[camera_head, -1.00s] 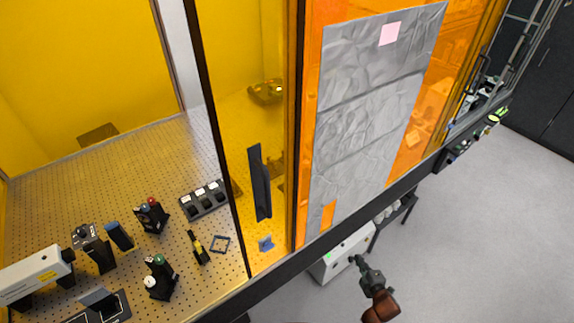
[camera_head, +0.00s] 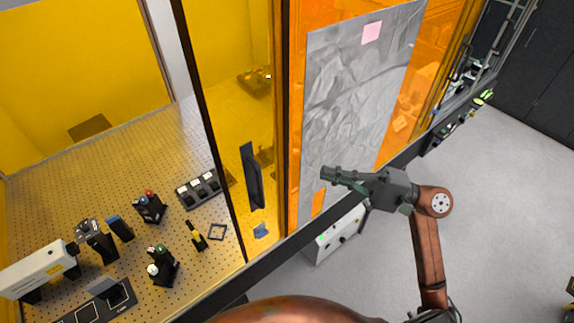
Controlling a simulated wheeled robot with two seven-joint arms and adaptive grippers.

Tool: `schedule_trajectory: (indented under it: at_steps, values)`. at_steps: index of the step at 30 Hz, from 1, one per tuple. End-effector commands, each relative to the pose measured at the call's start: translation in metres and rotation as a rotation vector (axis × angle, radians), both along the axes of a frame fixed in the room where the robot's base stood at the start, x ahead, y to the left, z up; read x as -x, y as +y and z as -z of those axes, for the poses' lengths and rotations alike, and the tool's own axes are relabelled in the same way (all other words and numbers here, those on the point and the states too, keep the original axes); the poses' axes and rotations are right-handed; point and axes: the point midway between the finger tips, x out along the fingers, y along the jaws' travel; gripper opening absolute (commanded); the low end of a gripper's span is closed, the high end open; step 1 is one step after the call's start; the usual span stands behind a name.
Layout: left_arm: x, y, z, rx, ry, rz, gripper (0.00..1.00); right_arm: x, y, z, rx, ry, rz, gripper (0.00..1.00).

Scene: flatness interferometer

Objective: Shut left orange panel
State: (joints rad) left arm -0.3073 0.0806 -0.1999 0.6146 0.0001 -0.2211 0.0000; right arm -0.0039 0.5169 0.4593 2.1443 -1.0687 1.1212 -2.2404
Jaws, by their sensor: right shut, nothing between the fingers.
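The left orange panel (camera_head: 232,90) is a tall translucent sheet in a dark frame, standing partway along the front of the enclosure. A black vertical handle (camera_head: 252,176) is fixed on it. To its left the front is open onto the perforated table. My right gripper (camera_head: 328,173) is shut and empty. It is in front of the foil-covered panel, to the right of the handle and apart from it, pointing left. My left gripper is not in view.
Foil sheets (camera_head: 350,95) with a pink note (camera_head: 372,32) cover the neighbouring orange panel. Optical mounts (camera_head: 148,207) and a white box (camera_head: 38,272) stand on the perforated table (camera_head: 60,190). A white cabinet (camera_head: 340,238) stands below. Grey floor (camera_head: 500,190) is clear at right.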

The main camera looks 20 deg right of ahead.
Motion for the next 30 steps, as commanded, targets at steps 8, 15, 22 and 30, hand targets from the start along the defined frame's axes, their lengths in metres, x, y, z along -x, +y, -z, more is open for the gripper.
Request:
schedule_trajectory:
  at_steps: [8, 15, 22, 30]
  values:
    - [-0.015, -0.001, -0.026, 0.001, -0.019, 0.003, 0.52, -0.015, 0.033, -0.012, 0.013, -0.011, -0.005, 0.00]
    - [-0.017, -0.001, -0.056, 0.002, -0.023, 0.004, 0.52, -0.039, 0.077, -0.023, 0.009, -0.009, -0.006, 0.00]
    - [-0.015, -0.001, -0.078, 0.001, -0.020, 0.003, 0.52, -0.038, 0.108, -0.029, 0.011, -0.009, -0.003, 0.00]
    - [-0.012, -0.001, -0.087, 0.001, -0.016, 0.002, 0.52, -0.033, 0.122, -0.030, 0.011, -0.007, -0.002, 0.00]
